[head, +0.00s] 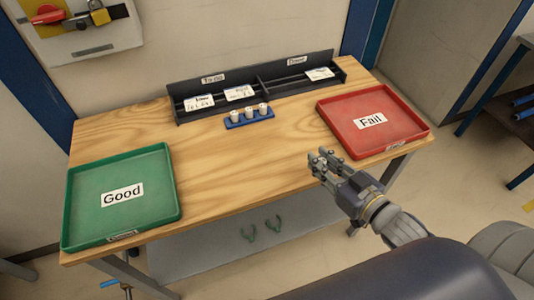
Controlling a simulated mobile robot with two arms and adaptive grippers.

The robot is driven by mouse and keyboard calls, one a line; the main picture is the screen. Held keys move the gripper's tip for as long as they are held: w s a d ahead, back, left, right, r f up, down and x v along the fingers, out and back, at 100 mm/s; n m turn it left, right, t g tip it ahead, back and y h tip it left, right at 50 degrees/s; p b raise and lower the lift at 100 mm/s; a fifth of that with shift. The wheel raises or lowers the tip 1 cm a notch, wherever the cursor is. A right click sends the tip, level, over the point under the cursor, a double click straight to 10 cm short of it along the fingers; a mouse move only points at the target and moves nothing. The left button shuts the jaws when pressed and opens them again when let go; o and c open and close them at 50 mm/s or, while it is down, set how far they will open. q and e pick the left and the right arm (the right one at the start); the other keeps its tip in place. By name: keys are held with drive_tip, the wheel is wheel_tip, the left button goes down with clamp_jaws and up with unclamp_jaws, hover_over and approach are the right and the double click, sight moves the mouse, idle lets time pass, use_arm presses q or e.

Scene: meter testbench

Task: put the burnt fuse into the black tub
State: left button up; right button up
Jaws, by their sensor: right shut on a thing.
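My right gripper (321,162) is above the front right part of the wooden bench, just left of the red tray's near corner. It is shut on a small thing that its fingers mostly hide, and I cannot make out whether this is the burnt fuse. I cannot make out a black tub in this view. My left gripper is not in view.
A green tray (78,222) labelled Good is at the bench's left, and a red tray (404,121) labelled Fail at its right. A black rack (180,116) with white cards stands along the back edge. The middle of the wooden bench (225,170) is clear.

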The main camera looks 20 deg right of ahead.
drive_tip(key=p, duration=0.2)
hover_over(271, 157)
drive_tip(key=shift+w+d+f, duration=0.1)
drive_tip(key=shift+f, duration=0.5)
drive_tip(key=shift+w+f, duration=0.1)
drive_tip(key=shift+f, duration=0.1)
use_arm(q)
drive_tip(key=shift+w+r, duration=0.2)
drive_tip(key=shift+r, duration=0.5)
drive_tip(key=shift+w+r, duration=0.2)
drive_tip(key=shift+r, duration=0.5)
use_arm(e)
drive_tip(key=shift+f, duration=1.6)
drive_tip(key=shift+f, duration=0.1)
drive_tip(key=o, duration=0.9)
